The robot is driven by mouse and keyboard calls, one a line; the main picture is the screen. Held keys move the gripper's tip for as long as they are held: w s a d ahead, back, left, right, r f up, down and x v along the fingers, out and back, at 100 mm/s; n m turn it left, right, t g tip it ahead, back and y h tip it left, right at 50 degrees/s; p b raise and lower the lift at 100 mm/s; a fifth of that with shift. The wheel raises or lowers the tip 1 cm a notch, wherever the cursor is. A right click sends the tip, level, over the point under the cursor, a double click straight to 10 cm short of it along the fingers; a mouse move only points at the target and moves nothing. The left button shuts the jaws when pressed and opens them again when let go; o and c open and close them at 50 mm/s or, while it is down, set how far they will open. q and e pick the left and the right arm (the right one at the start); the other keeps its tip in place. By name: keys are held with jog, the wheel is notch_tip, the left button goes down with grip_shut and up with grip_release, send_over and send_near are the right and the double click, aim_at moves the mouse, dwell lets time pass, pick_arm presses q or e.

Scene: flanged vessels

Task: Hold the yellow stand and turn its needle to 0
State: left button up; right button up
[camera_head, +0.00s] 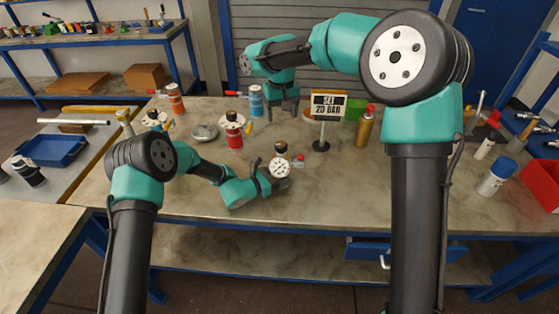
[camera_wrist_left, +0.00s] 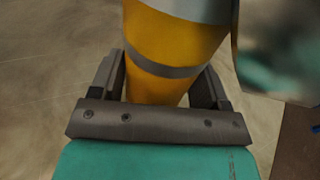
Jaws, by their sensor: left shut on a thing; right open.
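The yellow stand (camera_wrist_left: 172,75) is a yellow cylinder with a grey band, upright between the fingers of my left gripper (camera_wrist_left: 162,88), which is shut on it. In the head view a white round dial (camera_head: 279,167) with dark marks shows at my left gripper (camera_head: 284,184). A dark and brown top and a small red part show behind the dial. The needle is too small to read, and the stand's body is mostly hidden there. My right gripper (camera_head: 284,107) is open and empty, fingers down, farther back above the table.
A sign reading "SET 20 BAR" (camera_head: 328,105) stands right of the dial. A gold cylinder (camera_head: 364,129) stands right. The table front is clear.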

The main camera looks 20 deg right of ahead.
dwell(0.4)
pick_arm(q)
jog(key=o, duration=0.9)
jog(key=v, duration=1.2)
